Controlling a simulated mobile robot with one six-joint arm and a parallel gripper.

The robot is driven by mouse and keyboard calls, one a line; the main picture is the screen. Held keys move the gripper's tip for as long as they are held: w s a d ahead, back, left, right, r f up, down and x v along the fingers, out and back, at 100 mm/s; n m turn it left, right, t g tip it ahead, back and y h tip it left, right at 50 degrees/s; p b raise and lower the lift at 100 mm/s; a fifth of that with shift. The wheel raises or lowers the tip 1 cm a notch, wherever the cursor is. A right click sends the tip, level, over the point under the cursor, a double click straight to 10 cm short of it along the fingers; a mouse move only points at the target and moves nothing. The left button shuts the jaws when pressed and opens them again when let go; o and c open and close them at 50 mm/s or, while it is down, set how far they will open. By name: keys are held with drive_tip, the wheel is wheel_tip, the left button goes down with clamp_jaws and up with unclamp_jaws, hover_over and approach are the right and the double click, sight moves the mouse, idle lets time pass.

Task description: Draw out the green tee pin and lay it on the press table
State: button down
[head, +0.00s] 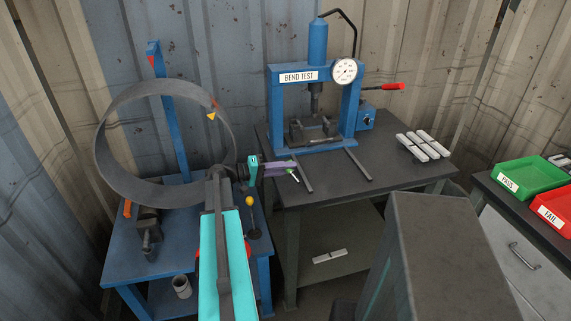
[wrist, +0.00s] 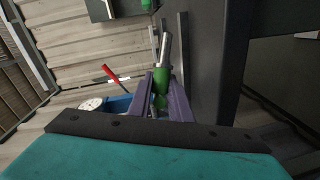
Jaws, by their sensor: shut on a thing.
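My gripper (head: 281,168) is shut on the green tee pin (head: 290,171), at the left edge of the press table (head: 400,175) in the head view. In the wrist view the purple fingers (wrist: 162,100) pinch the green grip of the pin (wrist: 161,101), and its silver shaft (wrist: 164,47) points away from them. The shaft is free of any hole that I can see. I cannot tell whether the pin touches the table top.
The blue bend test press (head: 317,90) stands at the back of the table. Two dark rails (head: 358,163) lie in front of it, one near my gripper. Pale bars (head: 423,146) lie at the right. A large steel ring (head: 110,165) stands on the blue bench (head: 130,260) at left.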

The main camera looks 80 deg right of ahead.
sight(286, 182)
drive_tip(key=shift+f, duration=1.55)
drive_tip(key=c, duration=1.5)
unclamp_jaws()
drive_tip(key=shift+c, duration=0.2)
drive_tip(key=shift+a+f, duration=0.1)
drive_tip(key=shift+f, duration=0.05)
drive_tip(key=b+v, duration=0.3)
drive_tip(key=v, duration=1)
drive_tip(key=shift+w+a+r+b, duration=0.2)
drive_tip(key=shift+w+r+b, duration=0.15)
drive_tip(key=shift+r, duration=0.05)
